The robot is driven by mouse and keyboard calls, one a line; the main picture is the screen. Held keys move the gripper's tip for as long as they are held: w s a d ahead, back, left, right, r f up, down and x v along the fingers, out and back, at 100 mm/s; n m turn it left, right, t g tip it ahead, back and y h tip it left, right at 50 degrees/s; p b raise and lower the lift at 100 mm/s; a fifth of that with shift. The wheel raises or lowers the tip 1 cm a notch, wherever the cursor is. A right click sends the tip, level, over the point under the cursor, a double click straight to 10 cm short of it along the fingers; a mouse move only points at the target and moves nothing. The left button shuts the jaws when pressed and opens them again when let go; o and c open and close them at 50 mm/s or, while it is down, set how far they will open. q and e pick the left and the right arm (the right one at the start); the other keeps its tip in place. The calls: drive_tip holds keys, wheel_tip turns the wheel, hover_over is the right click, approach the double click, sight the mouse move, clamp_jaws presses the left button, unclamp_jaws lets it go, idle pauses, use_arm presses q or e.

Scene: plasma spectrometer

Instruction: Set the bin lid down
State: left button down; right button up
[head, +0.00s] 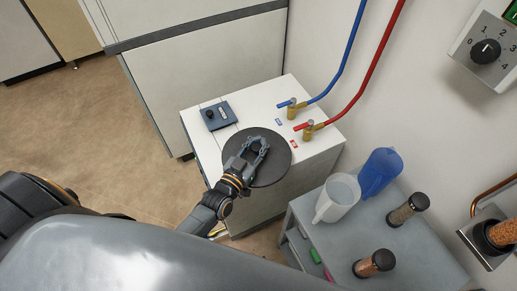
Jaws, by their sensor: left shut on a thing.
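The bin lid is a dark round disc (271,172). It is over the top of a white cabinet (233,94), near the front edge; I cannot tell whether it touches the top. My left gripper (259,147) is above the lid and shut on it, with its fingers around the lid's middle. The fingers and wrist hide part of the lid. My right gripper does not show.
A small dark panel with a knob (215,115) is on the cabinet's left. Blue (345,62) and red (375,80) pipes meet brass valves at the back. A grey cart (420,255) with a white jug (338,198), a blue jug (380,172) and jars stands at right.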

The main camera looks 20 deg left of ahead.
sight(259, 149)
use_arm(q)
drive_tip(key=shift+w+a+f, duration=0.15)
drive_tip(key=shift+w+f, duration=0.4)
drive_tip(key=shift+f, duration=0.1)
drive_tip(key=shift+w+f+b, duration=0.15)
drive_tip(key=shift+f+b, duration=0.35)
drive_tip(key=shift+f, duration=1.2)
drive_tip(key=shift+f, duration=0.2)
drive_tip(key=c, duration=1)
unclamp_jaws()
